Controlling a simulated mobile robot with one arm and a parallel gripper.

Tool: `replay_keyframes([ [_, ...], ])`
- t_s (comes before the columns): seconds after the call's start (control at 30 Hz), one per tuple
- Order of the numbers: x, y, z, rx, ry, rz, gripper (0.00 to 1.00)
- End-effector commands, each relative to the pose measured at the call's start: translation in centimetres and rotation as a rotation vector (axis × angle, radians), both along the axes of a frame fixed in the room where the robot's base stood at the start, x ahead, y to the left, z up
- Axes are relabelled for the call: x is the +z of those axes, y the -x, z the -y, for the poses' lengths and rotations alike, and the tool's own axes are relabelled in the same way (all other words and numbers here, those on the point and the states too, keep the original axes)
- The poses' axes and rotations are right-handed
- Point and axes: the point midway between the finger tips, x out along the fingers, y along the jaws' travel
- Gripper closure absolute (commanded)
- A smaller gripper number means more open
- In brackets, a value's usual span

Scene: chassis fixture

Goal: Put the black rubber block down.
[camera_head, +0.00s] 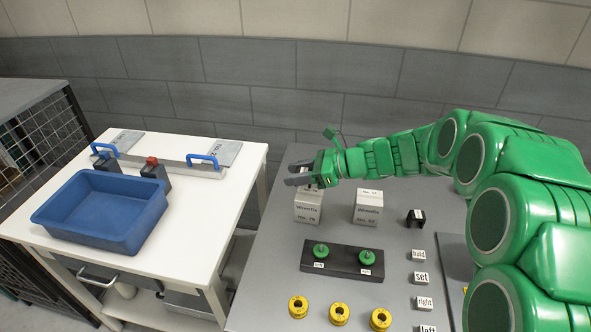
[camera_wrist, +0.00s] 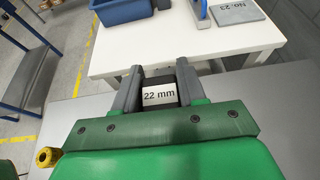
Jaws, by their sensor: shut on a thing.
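My gripper (camera_head: 297,175) is shut on a black rubber block, which shows between the two grey fingers in the wrist view (camera_wrist: 158,80). A white label reading "22 mm" (camera_wrist: 158,97) is on the block's near face. In the head view the block is hard to make out between the fingers. The gripper hangs above the far left part of the grey table (camera_head: 268,262), over a grey box marked No. 76 (camera_head: 308,209). Another small black block (camera_head: 416,219) with a white label stands on the grey table to the right.
A second grey box (camera_head: 368,209), a black stand with two green knobs (camera_head: 342,263), yellow rings (camera_head: 339,314) and small word labels (camera_head: 421,278) occupy the grey table. A white table (camera_head: 205,255) on the left bears a blue bin (camera_head: 105,238) and a blue-handled bar (camera_head: 170,164).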

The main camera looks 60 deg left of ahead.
Motion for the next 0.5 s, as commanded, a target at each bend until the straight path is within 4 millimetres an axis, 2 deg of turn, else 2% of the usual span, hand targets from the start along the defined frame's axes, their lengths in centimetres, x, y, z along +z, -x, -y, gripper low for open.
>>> replay_keyframes([
  [0.17,0.5,0.2,0.7,-0.003,-0.002,0.002,0.9],
  [0.27,0.7,-0.6,1.3,-0.029,-0.004,0.003,0.9],
  [0.37,0.9,-2.7,2.3,-0.089,-0.004,0.005,0.9],
  [0.5,0.9,-6.6,4.3,-0.205,-0.005,0.005,0.9],
])
